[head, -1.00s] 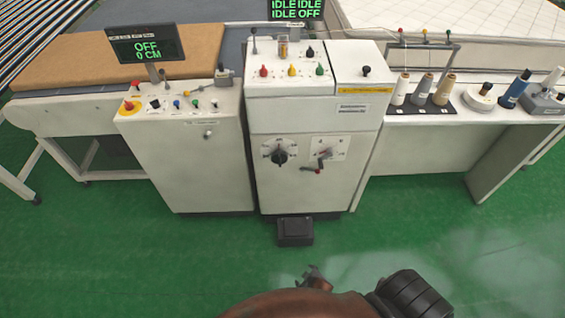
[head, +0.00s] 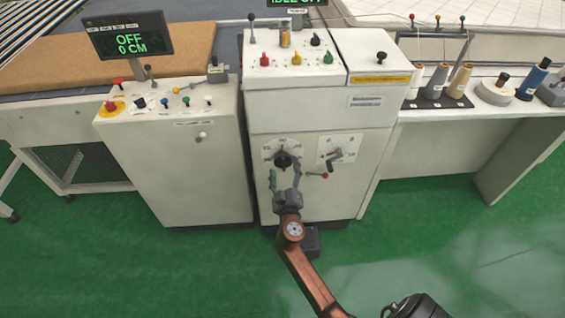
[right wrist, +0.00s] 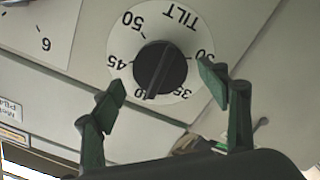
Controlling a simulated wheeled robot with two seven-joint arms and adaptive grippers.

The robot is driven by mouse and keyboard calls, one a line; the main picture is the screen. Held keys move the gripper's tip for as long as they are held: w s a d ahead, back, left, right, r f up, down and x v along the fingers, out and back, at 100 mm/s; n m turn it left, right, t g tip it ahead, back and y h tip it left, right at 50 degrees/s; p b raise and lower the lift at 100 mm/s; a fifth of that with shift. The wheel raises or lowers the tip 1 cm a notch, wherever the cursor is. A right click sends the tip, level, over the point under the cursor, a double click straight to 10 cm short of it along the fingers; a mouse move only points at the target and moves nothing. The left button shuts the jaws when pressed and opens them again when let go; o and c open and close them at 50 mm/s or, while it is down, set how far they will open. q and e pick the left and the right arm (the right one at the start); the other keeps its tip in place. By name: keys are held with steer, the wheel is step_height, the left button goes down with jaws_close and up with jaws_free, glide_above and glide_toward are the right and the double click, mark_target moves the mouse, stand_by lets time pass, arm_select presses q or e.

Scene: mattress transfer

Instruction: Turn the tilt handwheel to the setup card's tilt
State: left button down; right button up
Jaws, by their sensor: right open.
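The tilt handwheel is a black knob (head: 283,160) on a round white dial on the front of the middle white cabinet. In the right wrist view the knob (right wrist: 160,68) shows upside down, with TILT and numbers including 35, 45 and 50 around it. Its ridge runs toward the 40 mark; which end is the pointer I cannot tell for certain. My right gripper (head: 285,175) is open just in front of the dial, its green fingers (right wrist: 163,86) apart to either side of the knob's lower part in the picture. Contact is not clear. My left gripper is out of view. I cannot identify the setup card.
A second dial with a red-tipped crank (head: 322,174) sits close right of the handwheel. A white label (head: 366,101), unreadable, is above. A dark box (head: 312,240) lies on the floor at the cabinet's foot. The display (head: 128,38) reads OFF, 0 CM.

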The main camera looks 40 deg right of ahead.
mark_target(283, 166)
steer(key=shift+x, duration=1.8)
steer(key=shift+c, duration=0.7)
steer(key=shift+f, duration=0.1)
steer(key=c, duration=1)
